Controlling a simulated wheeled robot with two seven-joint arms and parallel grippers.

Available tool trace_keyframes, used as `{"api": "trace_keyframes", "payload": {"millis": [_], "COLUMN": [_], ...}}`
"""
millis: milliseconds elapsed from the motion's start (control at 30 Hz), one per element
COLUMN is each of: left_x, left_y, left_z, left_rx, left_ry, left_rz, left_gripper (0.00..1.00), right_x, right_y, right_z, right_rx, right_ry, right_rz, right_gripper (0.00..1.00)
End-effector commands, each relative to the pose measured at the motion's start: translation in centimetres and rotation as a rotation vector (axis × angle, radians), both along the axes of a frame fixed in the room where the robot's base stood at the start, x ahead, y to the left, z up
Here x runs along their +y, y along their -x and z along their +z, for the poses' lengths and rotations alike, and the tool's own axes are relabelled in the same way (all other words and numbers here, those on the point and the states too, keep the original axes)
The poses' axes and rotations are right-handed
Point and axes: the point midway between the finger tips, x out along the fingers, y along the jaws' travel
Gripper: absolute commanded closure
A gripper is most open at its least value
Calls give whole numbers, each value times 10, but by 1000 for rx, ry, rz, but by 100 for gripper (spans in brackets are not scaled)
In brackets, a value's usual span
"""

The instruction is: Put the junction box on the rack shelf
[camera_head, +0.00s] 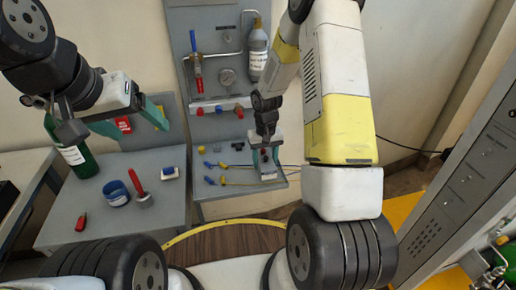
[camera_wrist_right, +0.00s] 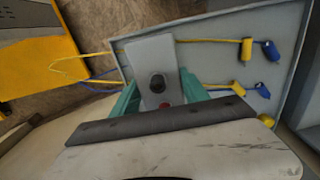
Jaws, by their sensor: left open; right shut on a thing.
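The junction box (camera_wrist_right: 150,62) is a light grey box with a black knob and a red button in the right wrist view. My right gripper (camera_wrist_right: 155,95) is shut on it, with teal fingers on both sides. In the head view my right gripper (camera_head: 266,156) holds the box (camera_head: 267,172) over the right part of the grey rack shelf (camera_head: 225,207). I cannot tell whether the box touches the shelf. The shelf also shows in the right wrist view (camera_wrist_right: 225,70). My left gripper (camera_head: 133,119) is open and empty above the left table.
Yellow plugs (camera_wrist_right: 246,48) and blue plugs (camera_wrist_right: 268,50) lie on the shelf, with cables running past the box. The left table (camera_head: 110,220) bears a green bottle (camera_head: 75,155), blue tape (camera_head: 117,194) and a red-handled tool (camera_head: 138,186). A grey cabinet (camera_head: 460,180) stands at right.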

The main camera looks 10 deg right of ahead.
Motion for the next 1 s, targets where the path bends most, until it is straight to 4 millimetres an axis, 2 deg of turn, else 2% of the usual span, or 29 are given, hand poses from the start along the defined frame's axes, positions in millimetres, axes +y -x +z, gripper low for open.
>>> {"api": "trace_keyframes", "payload": {"millis": [33,267,500,867,900,1000], "left_x": [0,0,0,0,0,0], "left_y": [0,0,0,0,0,0], "left_z": [0,0,0,0,0,0], "left_rx": [0,0,0,0,0,0], "left_ry": [0,0,0,0,0,0], "left_rz": [0,0,0,0,0,0], "left_gripper": [22,22,22,22,22,22], "right_x": [-3,-9,-9,-9,-9,-9], "right_y": [-7,-22,-22,-22,-22,-22], "right_z": [-1,-2,-36,-40,-40,-40], "right_rx": [-1,-1,3,0,0,0], "right_ry": [0,0,0,0,0,0], "right_rz": [-2,-1,0,0,0,0], "right_gripper": [100,100,100,100,44,26]}}
